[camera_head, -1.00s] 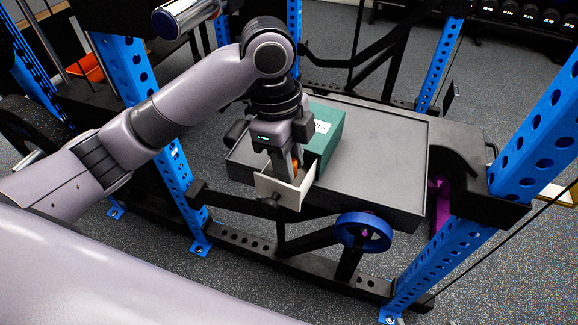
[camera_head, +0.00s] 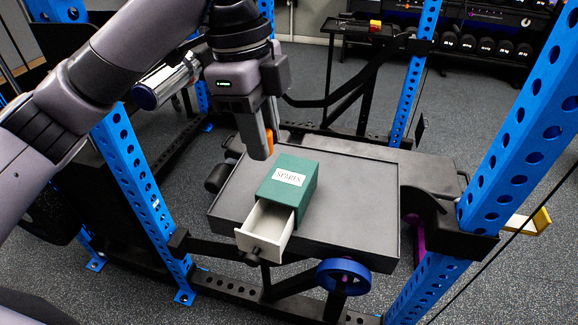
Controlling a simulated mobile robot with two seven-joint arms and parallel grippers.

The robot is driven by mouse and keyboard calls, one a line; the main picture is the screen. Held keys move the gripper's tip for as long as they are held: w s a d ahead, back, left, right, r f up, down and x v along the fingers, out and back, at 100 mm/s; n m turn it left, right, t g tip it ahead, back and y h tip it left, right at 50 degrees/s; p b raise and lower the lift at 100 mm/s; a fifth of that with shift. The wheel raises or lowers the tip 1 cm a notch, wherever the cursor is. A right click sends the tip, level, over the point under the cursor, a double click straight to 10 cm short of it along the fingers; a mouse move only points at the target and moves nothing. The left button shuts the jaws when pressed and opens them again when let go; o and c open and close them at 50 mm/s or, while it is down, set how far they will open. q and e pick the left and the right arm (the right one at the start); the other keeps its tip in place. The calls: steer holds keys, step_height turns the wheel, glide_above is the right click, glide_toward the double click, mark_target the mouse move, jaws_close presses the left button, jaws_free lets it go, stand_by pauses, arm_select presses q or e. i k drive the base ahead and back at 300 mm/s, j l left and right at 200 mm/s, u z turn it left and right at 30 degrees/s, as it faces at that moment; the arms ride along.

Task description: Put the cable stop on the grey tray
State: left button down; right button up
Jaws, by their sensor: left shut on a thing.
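My left gripper (camera_head: 264,143) is shut on a small orange piece, the cable stop (camera_head: 269,139), which shows partly between the fingers. It holds the piece above the far left part of the grey tray (camera_head: 360,185), behind the green box. The green box (camera_head: 291,180), with a white label that seems to read "SPARES", stands on the tray. Its white drawer (camera_head: 265,225) is pulled out toward the front left and looks empty. The fingers hide part of the cable stop. My right gripper is not in view.
Blue perforated rack posts (camera_head: 515,150) stand on both sides of the tray. A blue-rimmed wheel (camera_head: 343,277) is at its front edge. A silver bar end (camera_head: 165,85) juts in at left behind my arm. The tray's right half is clear.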

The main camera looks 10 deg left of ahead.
mark_target(365, 217)
steer(key=i+l+u, duration=0.2)
steer(key=l, duration=0.3)
steer(key=l+u, duration=0.2)
steer(key=l, duration=0.3)
steer(key=i+l+u, duration=0.2)
steer(key=l, duration=0.35)
steer(key=k, duration=0.1)
